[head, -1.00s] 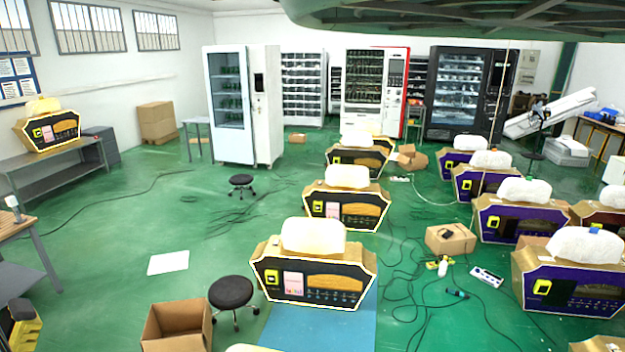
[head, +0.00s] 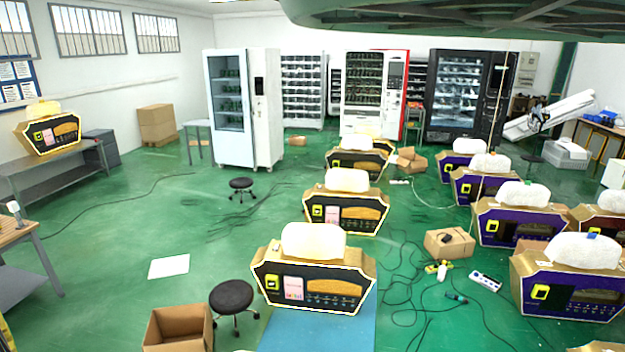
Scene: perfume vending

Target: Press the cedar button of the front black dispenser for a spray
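The front black dispenser (head: 314,275) stands on a blue strip in the lower middle of the head view. It has gold sides, a black front panel, a yellow square, a pale pink card and a white wrapped bulk on top. A row of small buttons (head: 335,299) runs along the lower right of its panel. They are too small to read, so I cannot tell which is cedar. More black dispensers stand behind it, such as the one just beyond (head: 345,208). My gripper is not in view.
A round black stool (head: 232,297) and an open cardboard box (head: 178,329) stand left of the dispenser. Purple dispensers (head: 512,219) line the right. Cables, a power strip (head: 486,281) and a box (head: 449,243) lie between the rows. The green floor at left is mostly clear.

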